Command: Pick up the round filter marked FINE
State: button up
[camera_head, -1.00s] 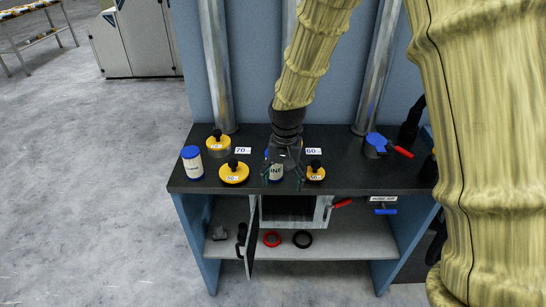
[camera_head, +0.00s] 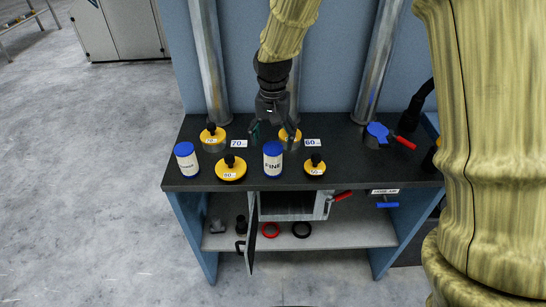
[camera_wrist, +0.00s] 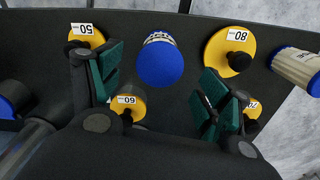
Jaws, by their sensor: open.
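The round filter marked FINE (camera_head: 273,160) is a white cylinder with a blue top, upright on the dark bench top. In the wrist view its blue top (camera_wrist: 160,66) shows between and slightly beyond the fingers. My gripper (camera_head: 273,136) is open and empty, pointing down behind and above the filter in the head view. Its green-padded fingers (camera_wrist: 160,90) are spread and appear apart from the filter. A second blue-topped white filter (camera_head: 187,160) stands at the bench's left end; its lettering is too small to read. It also shows in the wrist view (camera_wrist: 297,68).
Yellow round knobbed pieces stand around the FINE filter: 80 (camera_head: 231,169), 50 (camera_head: 315,166), 70 (camera_head: 212,138) and 60 (camera_head: 290,138). A blue-and-red-handled valve (camera_head: 378,133) is at the right.

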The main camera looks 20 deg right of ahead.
aim_at(273, 147)
jog(key=shift+w+f, duration=0.2)
jog(key=shift+f, duration=0.85)
jog(key=shift+s+f+p, duration=0.2)
jog(key=shift+f+p, duration=0.25)
jog(key=shift+f, duration=0.25)
jog(key=shift+f+p, duration=0.65)
jog(key=shift+f, duration=1.5)
jog(key=shift+c, duration=0.2)
jog(key=c, duration=1.1)
jog(key=shift+r, duration=0.15)
